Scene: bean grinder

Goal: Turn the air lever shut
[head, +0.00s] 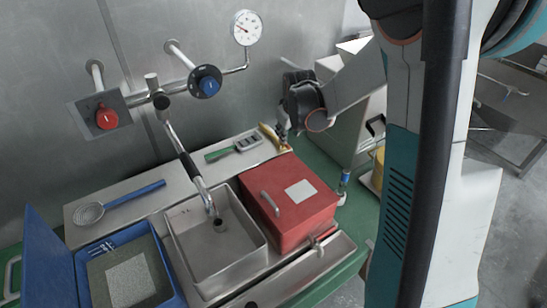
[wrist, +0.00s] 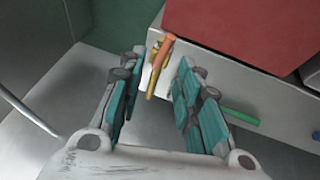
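The air lever (wrist: 164,50) is an orange handle on a brass valve body (wrist: 152,80), at the edge of a pale metal surface in the wrist view. The handle points up and slightly right there, roughly in line with the brass part. In the head view the lever (head: 268,132) is a small yellow-orange shape behind the red box. My gripper (wrist: 162,72) is open, with its two teal-padded fingers apart and the lever showing between their tips. I cannot tell whether a finger touches it. In the head view my gripper (head: 284,138) is small and partly blends with the lever.
The red box (head: 302,212) stands close beside my gripper. A green-handled tool (head: 220,154) lies left of the lever. A sink (head: 190,235) with a faucet, a blue-handled strainer (head: 140,193) and a blue box (head: 60,255) are farther left. A gauge (head: 246,27) hangs on the wall.

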